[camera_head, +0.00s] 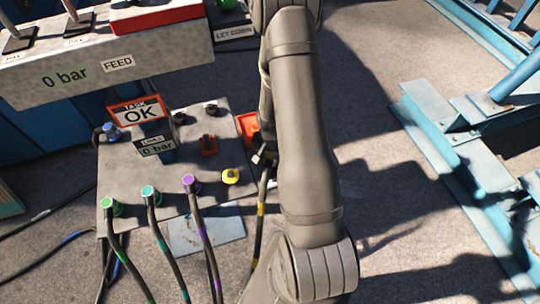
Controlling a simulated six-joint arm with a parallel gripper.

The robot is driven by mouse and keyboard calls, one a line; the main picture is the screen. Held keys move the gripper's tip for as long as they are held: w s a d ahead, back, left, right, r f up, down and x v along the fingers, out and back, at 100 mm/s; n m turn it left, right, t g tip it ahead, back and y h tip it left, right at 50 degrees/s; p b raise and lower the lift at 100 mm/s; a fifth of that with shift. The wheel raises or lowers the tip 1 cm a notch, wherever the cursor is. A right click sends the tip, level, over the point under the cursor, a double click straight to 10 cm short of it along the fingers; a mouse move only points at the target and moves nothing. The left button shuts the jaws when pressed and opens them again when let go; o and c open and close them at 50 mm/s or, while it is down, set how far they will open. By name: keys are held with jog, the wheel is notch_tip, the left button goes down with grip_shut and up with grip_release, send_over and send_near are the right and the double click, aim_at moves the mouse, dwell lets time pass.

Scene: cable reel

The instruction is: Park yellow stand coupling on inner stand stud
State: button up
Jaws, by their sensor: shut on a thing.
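My gripper (264,155) shows only in small part at the left edge of my arm, right of the grey stand panel (130,180). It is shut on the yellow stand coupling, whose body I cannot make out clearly. Its black cable (261,208) with yellow bands hangs down from there. Two dark studs stand near the panel's back edge: a left one (180,118) and a right one (211,108). I cannot tell which is the inner one. A yellow port (231,176) sits at the panel's right front.
Green (112,206), light-blue (149,192) and purple (189,183) couplings with hoses stand along the panel's front. A red-based fitting (208,145) and an "OK" sign (138,111) are behind them. A grey valve box (100,70) stands at the back left. Blue steel framing (450,150) is right.

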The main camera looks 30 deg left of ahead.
jog(key=shift+f, duration=0.45)
jog(key=o, duration=1.2)
notch_tip(320, 180, up, 18)
jog(key=shift+f, duration=0.25)
